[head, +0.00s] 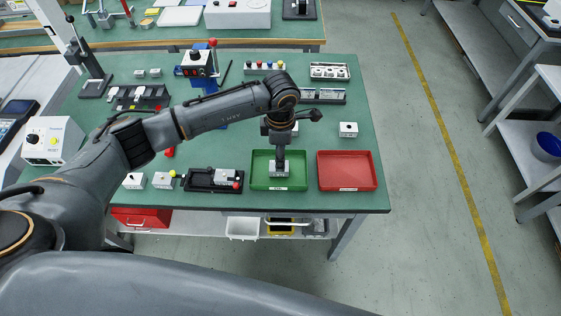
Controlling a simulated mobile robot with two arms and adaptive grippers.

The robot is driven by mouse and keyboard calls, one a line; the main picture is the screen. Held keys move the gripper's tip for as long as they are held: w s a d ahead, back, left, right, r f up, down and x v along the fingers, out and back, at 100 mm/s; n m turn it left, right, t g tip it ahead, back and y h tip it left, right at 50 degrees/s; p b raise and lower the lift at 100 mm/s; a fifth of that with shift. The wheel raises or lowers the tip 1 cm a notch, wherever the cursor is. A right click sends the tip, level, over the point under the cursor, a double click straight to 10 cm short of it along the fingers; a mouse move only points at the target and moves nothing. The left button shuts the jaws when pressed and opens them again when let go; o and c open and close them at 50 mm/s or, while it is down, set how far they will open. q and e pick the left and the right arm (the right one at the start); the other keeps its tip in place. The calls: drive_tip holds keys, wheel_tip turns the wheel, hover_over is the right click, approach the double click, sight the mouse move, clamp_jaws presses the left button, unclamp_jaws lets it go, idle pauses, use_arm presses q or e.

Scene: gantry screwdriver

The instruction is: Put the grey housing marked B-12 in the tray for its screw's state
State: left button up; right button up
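My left gripper (280,162) points down over the green tray (262,185), at the end of the arm reaching in from the left. A light grey housing (279,173) is directly under its fingertips, inside the tray's outline. The fingers are too small and overlapped to show whether they grip it, and I cannot tell whether it touches the tray floor. Its marking is too small to read, so I cannot confirm B-12. The red tray (346,184) to the right is empty. My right gripper is not in view.
Another grey housing (348,129) stands behind the red tray. More housings (133,181) stand at the front left, beside a black fixture (200,186) holding a grey part. A control box (196,64) and black holders stand further back. The bench's right side is mostly clear.

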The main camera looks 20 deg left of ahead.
use_arm(q)
wheel_tip(320, 180, up, 7)
drive_tip(key=b, duration=0.1)
drive_tip(key=shift+r, duration=0.15)
idle(0.4)
